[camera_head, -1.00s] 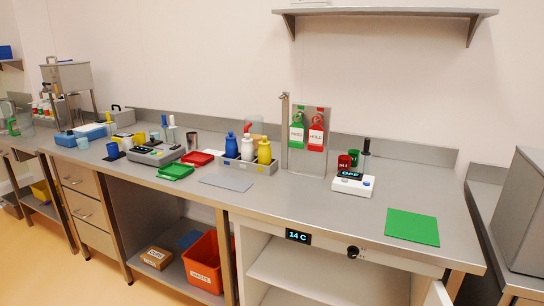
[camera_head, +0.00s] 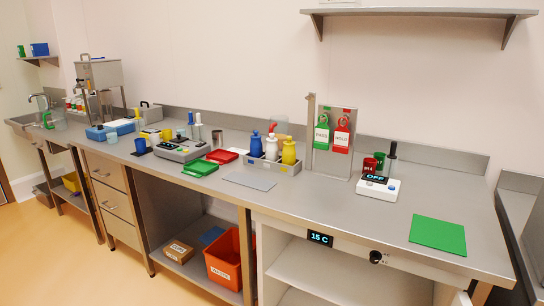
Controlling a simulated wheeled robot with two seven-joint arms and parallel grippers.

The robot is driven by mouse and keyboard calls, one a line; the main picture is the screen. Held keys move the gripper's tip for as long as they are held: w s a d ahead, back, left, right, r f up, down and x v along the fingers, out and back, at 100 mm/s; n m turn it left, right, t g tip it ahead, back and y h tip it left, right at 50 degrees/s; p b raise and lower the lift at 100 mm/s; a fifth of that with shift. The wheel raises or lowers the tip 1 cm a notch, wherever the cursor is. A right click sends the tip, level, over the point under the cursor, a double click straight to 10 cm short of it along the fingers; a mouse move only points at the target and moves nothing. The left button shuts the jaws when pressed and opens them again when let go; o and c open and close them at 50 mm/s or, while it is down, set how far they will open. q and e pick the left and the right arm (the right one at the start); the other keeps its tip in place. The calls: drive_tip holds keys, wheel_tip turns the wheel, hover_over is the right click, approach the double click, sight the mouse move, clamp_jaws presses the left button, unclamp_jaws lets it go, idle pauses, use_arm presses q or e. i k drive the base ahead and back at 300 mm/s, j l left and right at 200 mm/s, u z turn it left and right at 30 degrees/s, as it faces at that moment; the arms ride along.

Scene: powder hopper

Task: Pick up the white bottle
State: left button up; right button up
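The white bottle (camera_head: 271,147) stands upright in a grey rack (camera_head: 282,168) on the steel counter. A blue bottle (camera_head: 256,145) stands to its left and a yellow bottle (camera_head: 289,152) to its right, both close beside it. Its lower part is hidden by the rack's front wall. Neither of my grippers shows in the head view.
A flat grey plate (camera_head: 249,181) lies in front of the rack, with red (camera_head: 222,156) and green (camera_head: 200,168) trays to the left. A panel with PASS and HOLD tags (camera_head: 332,133) stands right of the rack.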

sight(271, 148)
drive_tip(key=i+j, duration=0.25)
drive_tip(key=j, duration=0.2)
drive_tip(key=i+j+z, duration=0.15)
drive_tip(key=j, duration=0.3)
drive_tip(key=i+j, duration=0.35)
drive_tip(key=j, duration=0.15)
drive_tip(key=i+j+z, duration=0.1)
drive_tip(key=j, duration=0.4)
drive_tip(key=i+j+z, duration=0.1)
drive_tip(key=i+j, duration=0.25)
drive_tip(key=j, duration=0.15)
drive_tip(key=i+j, duration=0.2)
drive_tip(key=j, duration=0.3)
drive_tip(key=i+j+z, duration=0.15)
drive_tip(key=j, duration=0.35)
drive_tip(key=i+j, duration=0.2)
drive_tip(key=j, duration=0.35)
